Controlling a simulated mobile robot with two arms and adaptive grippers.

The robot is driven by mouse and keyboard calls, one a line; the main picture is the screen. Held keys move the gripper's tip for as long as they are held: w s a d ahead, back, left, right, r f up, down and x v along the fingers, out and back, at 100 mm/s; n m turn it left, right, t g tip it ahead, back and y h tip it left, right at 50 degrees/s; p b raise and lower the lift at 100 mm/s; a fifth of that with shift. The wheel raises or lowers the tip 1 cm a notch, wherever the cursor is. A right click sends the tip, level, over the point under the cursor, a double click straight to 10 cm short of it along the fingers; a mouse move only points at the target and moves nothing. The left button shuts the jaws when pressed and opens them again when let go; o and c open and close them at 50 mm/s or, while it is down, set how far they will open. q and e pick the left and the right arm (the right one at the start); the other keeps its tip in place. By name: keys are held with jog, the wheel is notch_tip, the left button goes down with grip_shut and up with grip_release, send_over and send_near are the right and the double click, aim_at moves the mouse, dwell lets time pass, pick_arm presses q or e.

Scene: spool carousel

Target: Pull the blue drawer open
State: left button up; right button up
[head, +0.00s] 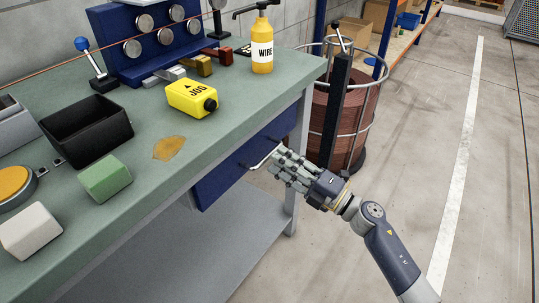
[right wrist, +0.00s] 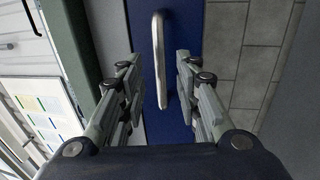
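The blue drawer (head: 228,176) is under the green bench top, and its front sits close beneath the bench edge. Its silver bar handle (head: 265,157) sticks out from the front. My right gripper (head: 282,168) is at the handle, reaching in from the right. In the right wrist view the blue drawer front (right wrist: 180,125) fills the middle. There the handle (right wrist: 158,60) lies between the two open fingers of the right gripper (right wrist: 158,85), with gaps on both sides. My left gripper is not in view.
The green bench (head: 215,130) holds a yellow JOG box (head: 191,98), a black bin (head: 86,130), a green block (head: 105,178) and a yellow WIRE bottle (head: 262,48). A brown spool (head: 345,110) in a wire frame stands beyond the bench's end.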

aim_at(270, 152)
jog(key=shift+x, duration=2.25)
jog(key=shift+d, duration=0.1)
jog(key=shift+c, duration=0.6)
grip_shut()
